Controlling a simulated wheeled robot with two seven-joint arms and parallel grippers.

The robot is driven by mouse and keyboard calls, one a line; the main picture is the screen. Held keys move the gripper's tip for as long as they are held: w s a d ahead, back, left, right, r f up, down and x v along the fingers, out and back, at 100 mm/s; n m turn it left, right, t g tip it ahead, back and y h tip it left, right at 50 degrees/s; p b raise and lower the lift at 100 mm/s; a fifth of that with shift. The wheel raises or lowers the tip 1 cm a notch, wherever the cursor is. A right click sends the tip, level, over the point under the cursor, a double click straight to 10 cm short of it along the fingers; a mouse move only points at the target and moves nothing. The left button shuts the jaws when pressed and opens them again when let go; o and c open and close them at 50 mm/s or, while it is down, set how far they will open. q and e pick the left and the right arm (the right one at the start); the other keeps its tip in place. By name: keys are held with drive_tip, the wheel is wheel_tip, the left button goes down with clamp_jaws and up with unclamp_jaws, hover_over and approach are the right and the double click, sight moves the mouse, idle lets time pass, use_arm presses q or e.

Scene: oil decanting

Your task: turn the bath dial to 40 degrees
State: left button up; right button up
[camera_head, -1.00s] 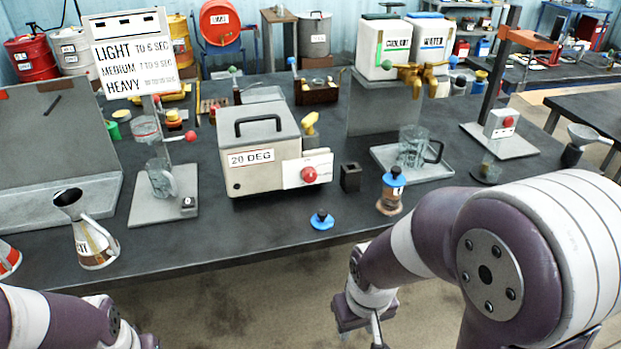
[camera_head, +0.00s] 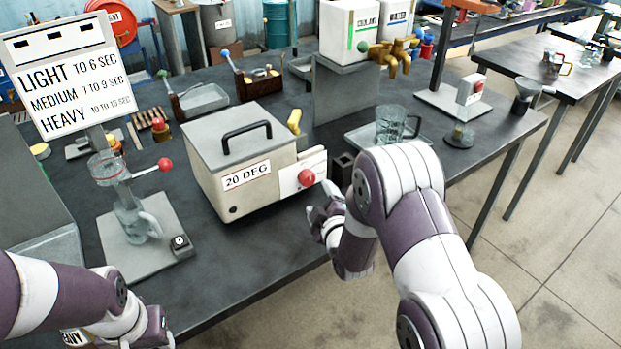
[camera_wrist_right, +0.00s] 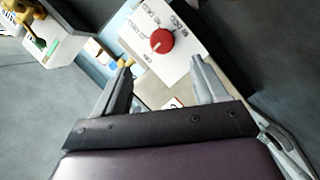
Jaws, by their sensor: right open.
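The bath (camera_head: 240,160) is a beige box with a grey lid, a black handle and a label reading 20 DEG. Its red dial (camera_head: 306,177) sits on a white plate (camera_head: 315,162) on the right of the front. In the right wrist view the dial (camera_wrist_right: 162,41) shows with small markings around it, too small to read surely. My right gripper (camera_wrist_right: 163,72) is open, its fingers apart and empty, with the dial ahead between and beyond the tips. In the head view the right gripper (camera_head: 318,207) is just below the dial. My left gripper (camera_head: 155,338) is low at the left; its fingers are unclear.
A stand with a red-knobbed lever (camera_head: 165,164) is left of the bath. The lidded bath stands near the table's front edge.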

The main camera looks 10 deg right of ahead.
sight(309, 181)
drive_tip(key=x, duration=0.5)
drive_tip(key=p+x, duration=0.1)
drive_tip(key=x, duration=0.2)
drive_tip(key=shift+w+a+f, duration=0.15)
drive_tip(key=shift+w+a, duration=0.15)
drive_tip(key=shift+w+d+f, duration=0.1)
drive_tip(key=shift+w+d, duration=0.1)
drive_tip(key=shift+w, duration=0.25)
drive_tip(key=shift+w+a, duration=0.1)
drive_tip(key=c, duration=1.1)
